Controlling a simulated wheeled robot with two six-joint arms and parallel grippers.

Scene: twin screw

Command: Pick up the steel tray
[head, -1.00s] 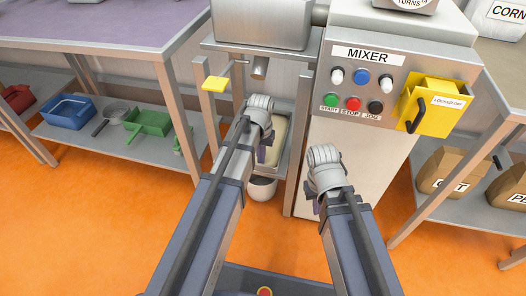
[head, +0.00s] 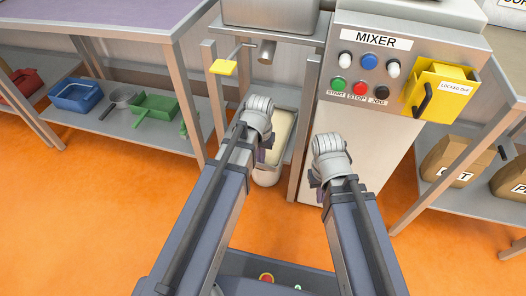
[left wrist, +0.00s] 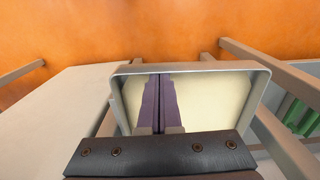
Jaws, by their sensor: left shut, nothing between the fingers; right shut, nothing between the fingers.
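The steel tray (head: 292,138) stands in the frame under the mixer's outlet, with a pale cream mass in it; my left arm hides part of it. In the left wrist view, the tray's rim (left wrist: 190,67) frames the cream surface. My left gripper (head: 262,155) is shut and empty, in front of the tray in the head view. Its purple fingers (left wrist: 160,102) overlap the tray's inside in the left wrist view; I cannot tell whether they touch. My right gripper (head: 314,183) is shut and empty, to the right of the tray, before the mixer cabinet.
The mixer panel (head: 376,68) has buttons and a yellow lockout box (head: 436,92). A yellow-ended lever (head: 223,67) sticks out left of the outlet. A white bucket (head: 266,178) stands below the tray. Metal posts (head: 304,125) flank the tray. The orange floor in front is open.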

